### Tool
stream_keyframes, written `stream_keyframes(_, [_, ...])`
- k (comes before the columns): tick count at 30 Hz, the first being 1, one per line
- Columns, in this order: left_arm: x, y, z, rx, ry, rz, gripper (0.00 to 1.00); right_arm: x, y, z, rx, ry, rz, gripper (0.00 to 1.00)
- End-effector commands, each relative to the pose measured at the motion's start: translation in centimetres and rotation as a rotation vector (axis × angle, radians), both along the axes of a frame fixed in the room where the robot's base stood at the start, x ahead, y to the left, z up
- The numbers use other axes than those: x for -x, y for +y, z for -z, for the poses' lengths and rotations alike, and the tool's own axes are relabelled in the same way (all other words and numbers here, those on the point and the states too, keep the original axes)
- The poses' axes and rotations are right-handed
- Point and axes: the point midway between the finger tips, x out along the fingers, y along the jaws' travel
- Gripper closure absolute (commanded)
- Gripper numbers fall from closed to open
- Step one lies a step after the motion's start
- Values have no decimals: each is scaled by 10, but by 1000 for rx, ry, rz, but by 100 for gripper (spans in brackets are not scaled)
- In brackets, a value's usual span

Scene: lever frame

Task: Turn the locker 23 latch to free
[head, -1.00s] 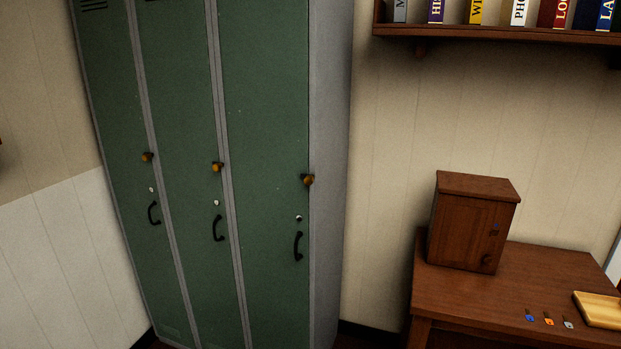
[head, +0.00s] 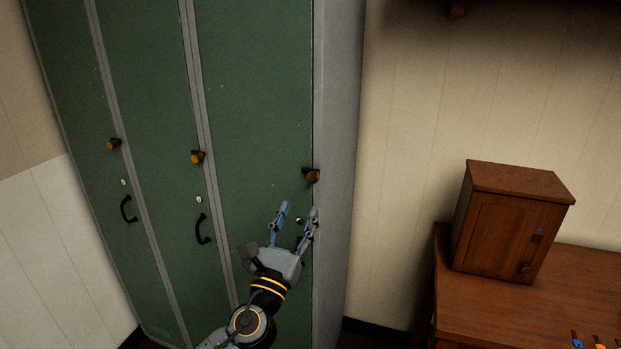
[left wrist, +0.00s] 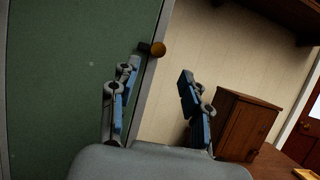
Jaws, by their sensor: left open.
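Three green locker doors stand side by side, each with an orange-brown latch knob. No locker number is readable, so I cannot tell which is 23. The right door's latch (head: 312,175) sits at its right edge; it also shows in the left wrist view (left wrist: 158,49). The middle latch (head: 197,157) and left latch (head: 114,144) are further left. My left gripper (head: 300,209) is open and empty, just below the right latch in the head view and apart from it. Its fingers (left wrist: 158,78) point up toward it. It partly hides the right door's lock and handle. My right gripper is out of view.
The grey locker side (head: 340,150) adjoins a bare panelled wall. A brown wooden cabinet (head: 505,225) stands on a desk (head: 470,310) at right, with small coloured tags near the lower right edge. Black handles (head: 202,229) project from the doors.

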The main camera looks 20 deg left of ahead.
Motion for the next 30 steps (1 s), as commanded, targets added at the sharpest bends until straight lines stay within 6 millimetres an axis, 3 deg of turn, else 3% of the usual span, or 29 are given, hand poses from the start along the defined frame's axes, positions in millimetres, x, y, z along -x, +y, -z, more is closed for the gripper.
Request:
stream_keyframes(5, [-38, -1, -19, 3, -1, -1, 53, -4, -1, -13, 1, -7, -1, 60])
stream_keyframes(12, [-72, -2, -31, 4, 1, -1, 53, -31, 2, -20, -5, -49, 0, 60])
stream_keyframes(26, [-83, -2, -34, 4, 2, 2, 53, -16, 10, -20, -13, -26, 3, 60])
stream_keyframes(30, [-83, -2, -34, 4, 2, 1, 82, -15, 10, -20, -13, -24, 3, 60])
